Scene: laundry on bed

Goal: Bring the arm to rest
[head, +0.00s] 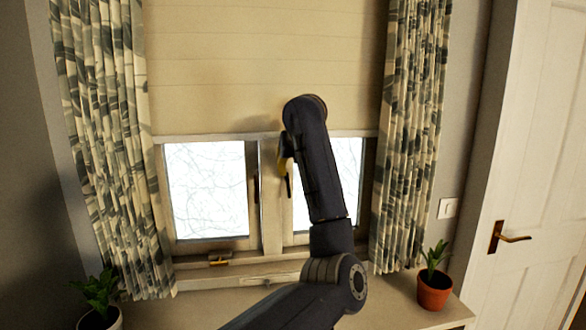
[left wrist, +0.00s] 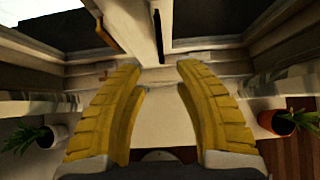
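My left arm rises from the bottom of the head view and stands in front of the window (head: 205,190). My left gripper (head: 284,172) is mostly hidden behind the arm, with only a bit of yellow finger and a dark tip showing. In the left wrist view my left gripper (left wrist: 156,70) has its two ribbed yellow fingers spread apart, with nothing between them. Beyond the fingers are the window frame and sill, and no contact with them can be seen. My right gripper is in neither view.
A potted plant in a terracotta pot (head: 434,290) stands right on the pale surface (head: 395,312); another plant (head: 100,295) stands left. A white door (head: 530,160) is at right.

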